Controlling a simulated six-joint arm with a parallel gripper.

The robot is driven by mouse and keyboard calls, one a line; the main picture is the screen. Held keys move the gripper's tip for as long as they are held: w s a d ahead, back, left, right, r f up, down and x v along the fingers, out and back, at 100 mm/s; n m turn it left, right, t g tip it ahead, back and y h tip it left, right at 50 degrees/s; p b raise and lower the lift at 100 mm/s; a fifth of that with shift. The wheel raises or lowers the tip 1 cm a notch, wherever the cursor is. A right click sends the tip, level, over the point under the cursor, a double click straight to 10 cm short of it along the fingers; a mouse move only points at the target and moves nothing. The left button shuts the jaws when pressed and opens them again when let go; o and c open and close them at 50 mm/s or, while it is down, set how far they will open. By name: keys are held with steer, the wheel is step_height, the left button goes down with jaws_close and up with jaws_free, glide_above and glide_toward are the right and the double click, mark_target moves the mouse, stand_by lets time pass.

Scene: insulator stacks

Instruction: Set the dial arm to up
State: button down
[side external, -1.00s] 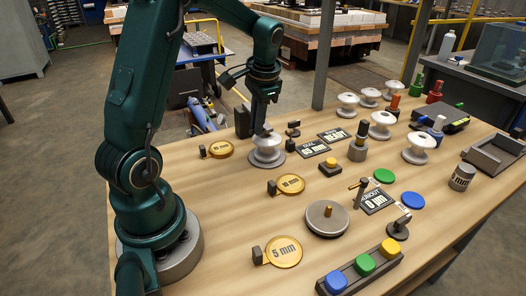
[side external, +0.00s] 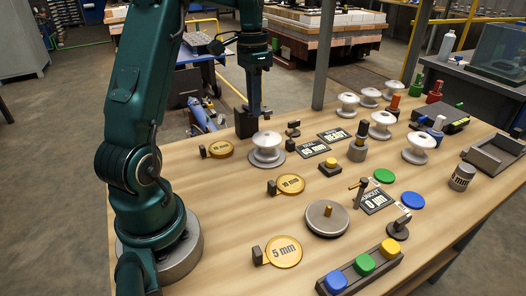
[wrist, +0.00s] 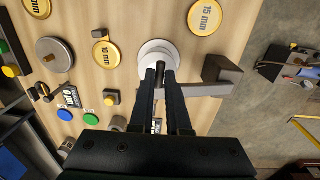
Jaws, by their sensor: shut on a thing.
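The dial arm (wrist: 208,90) is a grey bar in the wrist view, running left from a dark post block (wrist: 222,68) and passing under my fingers. In the side view the block (side external: 243,124) stands at the table's back edge, and the arm beside it is small and partly hidden by my gripper. My gripper (side external: 256,114) is shut, its fingers close together above the block's right side. In the wrist view a short dark rod shows at the fingertips (wrist: 165,68). A white insulator (side external: 266,141) on a grey base sits just right of the block.
Brass discs (side external: 218,149), (side external: 289,184) and (side external: 284,252) lie on the left side. A small dark stand (side external: 293,130) and label plates (side external: 313,149) are right of the insulator. A grey turntable (side external: 327,218) and a button bar (side external: 362,266) lie nearer. More white insulators (side external: 381,124) stand right.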

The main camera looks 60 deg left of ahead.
steer(key=a+r, duration=0.4)
steer(key=a, duration=0.1)
steer(key=shift+a+r, duration=0.3)
steer(key=shift+s, duration=0.1)
stand_by(0.6)
steer(key=c, duration=0.9)
jaws_free()
steer(key=shift+r, duration=0.1)
steer(key=shift+d, duration=0.1)
